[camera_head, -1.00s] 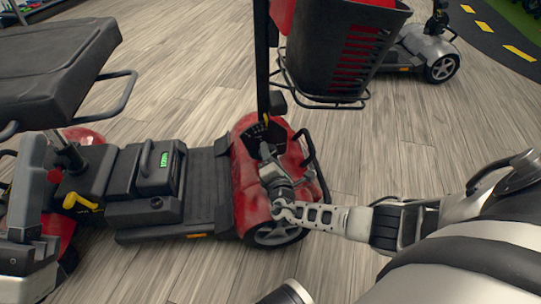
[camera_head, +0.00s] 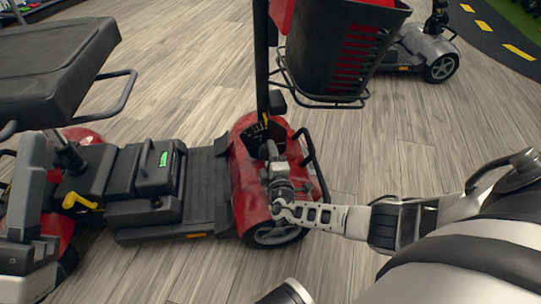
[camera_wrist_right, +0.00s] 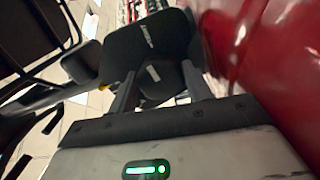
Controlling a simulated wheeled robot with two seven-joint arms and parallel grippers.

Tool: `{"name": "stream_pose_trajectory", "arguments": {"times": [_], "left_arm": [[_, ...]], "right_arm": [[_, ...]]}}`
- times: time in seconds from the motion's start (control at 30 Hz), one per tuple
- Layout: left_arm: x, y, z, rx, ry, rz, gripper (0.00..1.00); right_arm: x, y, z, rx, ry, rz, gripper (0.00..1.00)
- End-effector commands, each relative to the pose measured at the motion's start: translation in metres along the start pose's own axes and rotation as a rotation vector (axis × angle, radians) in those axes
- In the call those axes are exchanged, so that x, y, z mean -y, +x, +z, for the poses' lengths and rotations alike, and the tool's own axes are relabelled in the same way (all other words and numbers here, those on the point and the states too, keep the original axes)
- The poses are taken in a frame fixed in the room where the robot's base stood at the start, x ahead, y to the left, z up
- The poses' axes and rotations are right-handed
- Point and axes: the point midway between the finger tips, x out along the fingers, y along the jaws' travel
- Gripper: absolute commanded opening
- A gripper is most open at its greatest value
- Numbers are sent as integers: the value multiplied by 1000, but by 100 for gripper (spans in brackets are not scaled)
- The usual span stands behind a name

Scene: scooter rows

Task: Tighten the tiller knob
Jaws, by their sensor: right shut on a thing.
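The red scooter (camera_head: 249,205) stands across the middle of the head view. Its black tiller post (camera_head: 262,60) rises from the front cowl. My right gripper (camera_head: 270,150) reaches in from the right, low beside the tiller base. In the right wrist view its two fingers (camera_wrist_right: 160,95) are on either side of a dark rounded part, which looks like the tiller knob (camera_wrist_right: 158,82). The gripper is shut on it. In the head view the gripper hides the knob. A grey and dark piece at the left edge appears to be my left gripper (camera_head: 30,190); its jaws are unclear.
A black basket (camera_head: 345,50) hangs on the tiller above my right gripper. The black seat (camera_head: 55,70) and a yellow lever (camera_head: 80,202) are at the left. Another scooter (camera_head: 425,50) stands behind at the right. The wooden floor (camera_head: 400,130) between is clear.

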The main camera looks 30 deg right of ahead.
Motion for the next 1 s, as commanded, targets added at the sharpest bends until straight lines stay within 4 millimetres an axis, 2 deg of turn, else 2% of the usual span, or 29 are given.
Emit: {"name": "stream_pose_trajectory", "arguments": {"times": [0.47, 0.5, 0.57, 0.6, 1.0], "left_arm": [[0, 0, 0, 0, 0, 0, 49], [0, 0, 0, -1, 0, 0, 49], [0, 0, 0, -1, 0, 0, 49], [0, 0, 0, -1, 0, 0, 49], [0, 0, 0, 0, -1, 0, 49]], "right_arm": [[0, 1, 0, 0, 17, 0, 26], [0, 1, -1, -1, 17, 0, 52], [0, 1, -1, 0, 17, 0, 69], [0, 0, 0, 0, 16, 0, 71], [1, -5, -5, -4, 16, -2, 71]]}}
